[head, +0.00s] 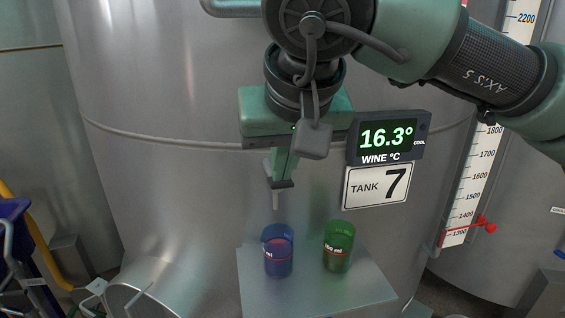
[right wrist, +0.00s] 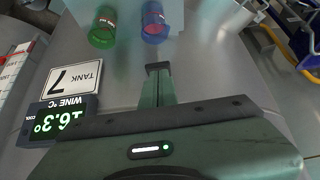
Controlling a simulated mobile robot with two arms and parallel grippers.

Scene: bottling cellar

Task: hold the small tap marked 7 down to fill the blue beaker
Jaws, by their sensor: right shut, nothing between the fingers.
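The blue beaker (head: 278,256) stands upright on a grey shelf (head: 318,292) in front of the tank; it also shows in the right wrist view (right wrist: 155,24). A red line and white lettering mark it; I cannot tell its liquid level. A thin grey spout (head: 275,200), apparently the small tap's, points down above the blue beaker. The tap's upper part is hidden behind my right gripper (head: 282,183). That gripper is shut and empty, its fingertips (right wrist: 158,69) pointing down at the tap; contact cannot be told. My left gripper is not in view.
A green beaker (head: 338,252) stands right of the blue one. A tank 7 plate (head: 376,187) and a temperature display (head: 390,138) reading 16.3° are close right of my gripper.

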